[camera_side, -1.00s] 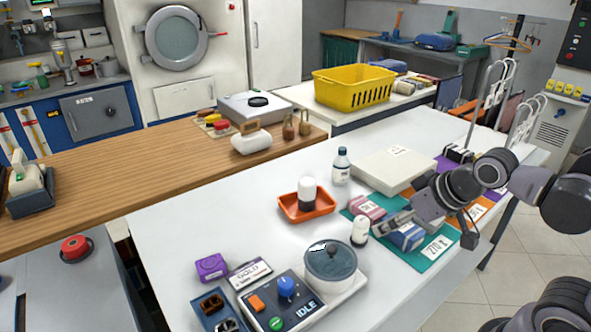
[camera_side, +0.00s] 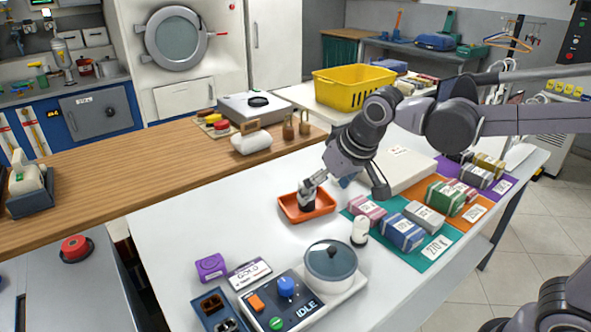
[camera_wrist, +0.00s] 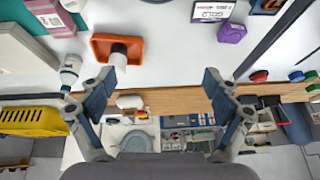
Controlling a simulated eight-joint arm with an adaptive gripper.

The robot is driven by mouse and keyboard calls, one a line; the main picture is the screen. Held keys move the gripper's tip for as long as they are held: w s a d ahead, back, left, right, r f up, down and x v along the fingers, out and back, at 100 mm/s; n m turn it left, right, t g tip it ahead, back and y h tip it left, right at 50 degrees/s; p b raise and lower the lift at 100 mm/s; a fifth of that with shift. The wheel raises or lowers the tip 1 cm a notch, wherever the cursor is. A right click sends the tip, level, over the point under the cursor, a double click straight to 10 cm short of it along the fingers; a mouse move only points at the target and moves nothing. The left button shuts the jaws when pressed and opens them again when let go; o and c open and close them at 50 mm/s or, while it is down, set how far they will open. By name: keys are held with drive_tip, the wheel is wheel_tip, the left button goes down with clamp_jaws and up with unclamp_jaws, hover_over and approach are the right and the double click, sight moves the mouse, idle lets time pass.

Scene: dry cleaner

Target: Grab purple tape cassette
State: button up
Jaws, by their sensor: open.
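The purple tape cassette (camera_side: 211,267) sits on the white table at the front left, beside the GOLD label card. In the wrist view the purple cassette (camera_wrist: 232,33) shows near the top, right of centre, next to the card.
The orange tray (camera_side: 320,213) holds a dark-and-white bottle. A control box (camera_side: 283,302) with a lidded pot (camera_side: 331,262) stands right of the cassette. A white bottle (camera_side: 360,232) and wrapped bundles on coloured mats lie to the right. The table behind the cassette is clear.

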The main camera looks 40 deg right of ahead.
drive_tip(key=w+a+f+g, duration=0.1)
drive_tip(key=w+a+f, duration=0.3)
drive_tip(key=w+a, duration=0.6)
drive_tip(key=m+g+h, duration=0.1)
approach(210, 264)
drive_tip(key=x, duration=0.4)
drive_tip(key=shift+a+f, duration=0.1)
drive_tip(key=shift+a, duration=0.1)
drive_tip(key=shift+x, duration=3)
drive_tip(key=shift+d, duration=0.2)
drive_tip(key=c, duration=1.2)
